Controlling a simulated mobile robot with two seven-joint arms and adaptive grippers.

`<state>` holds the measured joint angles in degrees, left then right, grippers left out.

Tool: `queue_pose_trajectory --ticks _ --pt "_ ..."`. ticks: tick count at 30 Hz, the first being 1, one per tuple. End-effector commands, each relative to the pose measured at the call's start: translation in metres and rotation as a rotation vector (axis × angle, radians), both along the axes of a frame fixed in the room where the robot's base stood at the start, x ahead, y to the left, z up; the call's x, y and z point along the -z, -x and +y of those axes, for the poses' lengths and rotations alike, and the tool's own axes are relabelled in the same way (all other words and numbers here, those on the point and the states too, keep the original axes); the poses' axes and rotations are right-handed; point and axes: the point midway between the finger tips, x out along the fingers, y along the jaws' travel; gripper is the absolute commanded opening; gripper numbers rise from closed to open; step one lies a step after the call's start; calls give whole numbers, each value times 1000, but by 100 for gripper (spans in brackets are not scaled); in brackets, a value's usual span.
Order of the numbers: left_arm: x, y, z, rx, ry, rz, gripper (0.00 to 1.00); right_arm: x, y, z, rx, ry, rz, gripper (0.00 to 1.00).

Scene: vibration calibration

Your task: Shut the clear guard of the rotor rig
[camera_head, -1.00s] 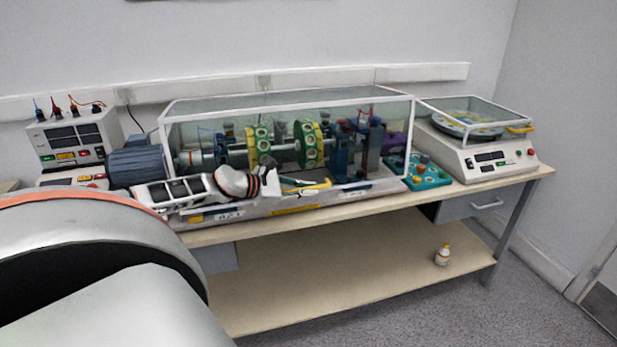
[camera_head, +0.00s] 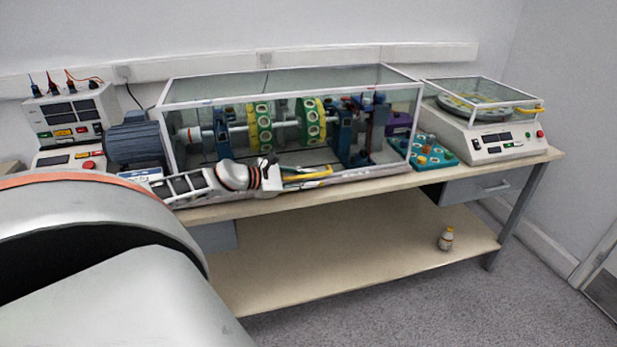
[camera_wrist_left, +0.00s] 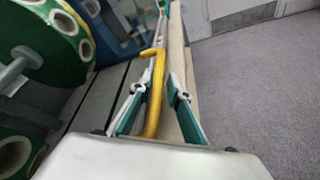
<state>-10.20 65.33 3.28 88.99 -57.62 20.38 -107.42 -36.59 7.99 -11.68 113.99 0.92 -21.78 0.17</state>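The rotor rig's clear guard (camera_head: 215,88) has a white frame and stands like a box around the shaft and green discs (camera_head: 311,118). I cannot tell whether its lower edge is fully seated. A yellow handle (camera_head: 318,174) sits low at its front. My left gripper (camera_head: 290,174) is at this handle, its arm crossing the rig's front left. In the left wrist view the handle (camera_wrist_left: 157,75) runs between the two teal-padded fingers (camera_wrist_left: 158,95), which stand apart with gaps on both sides. The left arm hides part of the rig's base. My right gripper is not in view.
A blue motor (camera_head: 135,142) and a meter box (camera_head: 65,120) stand left of the rig. A teal tray (camera_head: 445,160) and a balancing instrument (camera_head: 500,140) with its own clear lid stand right. A small bottle (camera_head: 446,239) is on the lower shelf (camera_head: 340,255).

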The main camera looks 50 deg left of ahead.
Motion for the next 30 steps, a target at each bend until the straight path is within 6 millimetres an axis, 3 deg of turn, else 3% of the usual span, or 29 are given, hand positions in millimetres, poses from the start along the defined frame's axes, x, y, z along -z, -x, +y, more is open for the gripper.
queue_pose_trajectory --ticks 12,30 --pt "-5 6 1 0 1 -3 17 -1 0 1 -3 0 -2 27" --pt "-23 65 16 1 3 -2 17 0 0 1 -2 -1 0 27"
